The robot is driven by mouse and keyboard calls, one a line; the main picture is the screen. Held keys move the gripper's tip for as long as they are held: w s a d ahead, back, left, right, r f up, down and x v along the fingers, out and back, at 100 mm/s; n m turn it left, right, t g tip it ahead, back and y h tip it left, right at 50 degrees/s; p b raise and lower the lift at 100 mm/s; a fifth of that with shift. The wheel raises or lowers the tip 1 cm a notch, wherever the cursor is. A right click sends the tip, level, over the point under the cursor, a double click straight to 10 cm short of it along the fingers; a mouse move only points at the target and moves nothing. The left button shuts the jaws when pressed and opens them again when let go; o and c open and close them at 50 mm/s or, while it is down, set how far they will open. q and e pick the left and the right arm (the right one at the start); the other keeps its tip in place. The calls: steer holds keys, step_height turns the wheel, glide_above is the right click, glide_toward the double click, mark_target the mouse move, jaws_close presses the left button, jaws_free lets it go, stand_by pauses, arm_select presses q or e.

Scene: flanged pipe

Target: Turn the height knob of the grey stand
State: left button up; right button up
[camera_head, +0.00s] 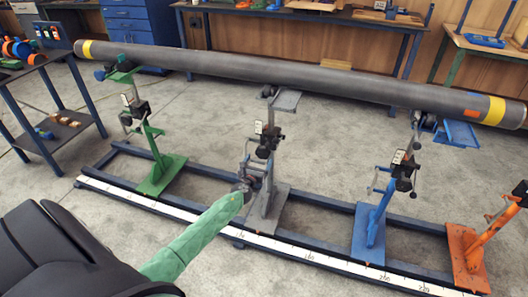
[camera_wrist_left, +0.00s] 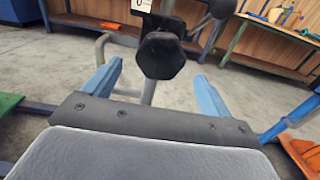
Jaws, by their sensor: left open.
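The grey stand (camera_head: 268,200) stands on the blue floor frame, under the middle of the long pipe (camera_head: 290,75). Its dark height knob (camera_wrist_left: 160,55) is large and six-sided in the left wrist view, seen face on. My left gripper (camera_head: 246,185) is open at the grey stand, at the end of the green-sleeved arm. In the left wrist view its two blue fingers (camera_wrist_left: 157,82) stand apart, one on each side of the knob in the picture. I see no finger contact with the knob. My right gripper is not in view.
A green stand (camera_head: 160,172) is to the left, a blue stand (camera_head: 370,225) and an orange stand (camera_head: 472,250) to the right. A white measuring strip (camera_head: 290,250) runs along the front rail. A side table (camera_head: 45,65) stands at left; workbenches line the back.

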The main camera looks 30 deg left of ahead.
mark_target(262, 155)
arm_select(q)
steer(key=x, duration=0.5)
steer(key=shift+w+a+b, duration=0.1)
steer(key=shift+w+b, duration=0.2)
steer(key=shift+w, duration=0.1)
steer(key=shift+x, duration=0.9)
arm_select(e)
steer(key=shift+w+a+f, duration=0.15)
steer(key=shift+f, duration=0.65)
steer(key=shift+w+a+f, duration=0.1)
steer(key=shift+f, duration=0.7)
arm_select(q)
steer(key=shift+c, duration=0.2)
steer(key=c, duration=0.9)
